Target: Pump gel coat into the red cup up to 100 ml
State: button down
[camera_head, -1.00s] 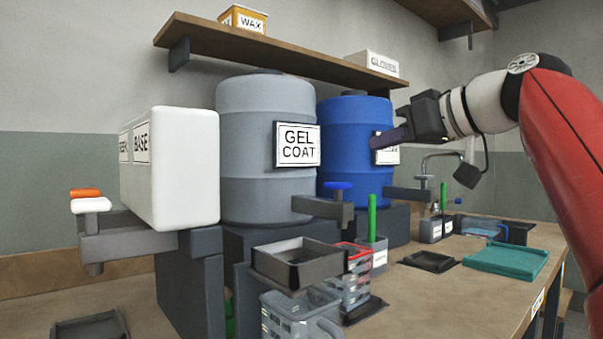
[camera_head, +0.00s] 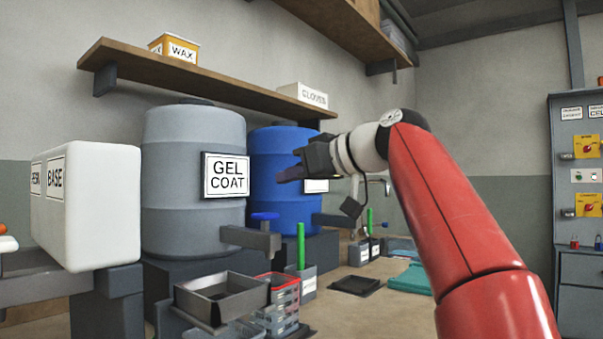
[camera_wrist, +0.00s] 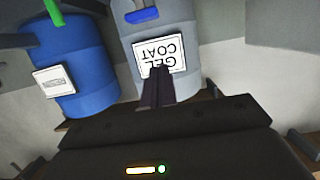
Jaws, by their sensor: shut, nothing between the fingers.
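The grey gel coat drum (camera_head: 193,222) stands on a dark block, with a white GEL COAT label (camera_head: 226,176). A tap with a blue handle (camera_head: 265,216) sticks out at its lower right. In the wrist view the drum (camera_wrist: 180,30) and its label appear upside down. A red-rimmed clear cup (camera_head: 279,280) stands below the tap among stacked clear containers; its contents and marks are too small to read. My gripper (camera_head: 282,178) is shut and empty, raised in front of the blue drum, pointing left. Its closed fingers (camera_wrist: 158,88) overlap the drum's label in the wrist view.
A blue drum (camera_head: 275,160) stands right of the grey one. A white BASE container (camera_head: 90,225) is at left. A metal tray (camera_head: 220,296) sits in front. A shelf (camera_head: 200,75) runs above. A teal tray (camera_head: 410,279) lies right; a control cabinet (camera_head: 577,230) stands far right.

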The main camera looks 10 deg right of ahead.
aim_at(270, 234)
jog(key=x, duration=0.2)
jog(key=f+x, duration=0.1)
jog(key=x, duration=0.2)
jog(key=shift+w+a+f, duration=0.1)
jog(key=shift+a+f, duration=0.05)
jog(key=shift+f, duration=0.35)
jog(key=shift+f+b, duration=0.4)
jog(key=shift+f, duration=0.6)
notch_tip(270, 234, down, 4)
jog(key=b, duration=0.3)
jog(key=shift+r+b, duration=0.1)
jog(key=shift+b, duration=0.2)
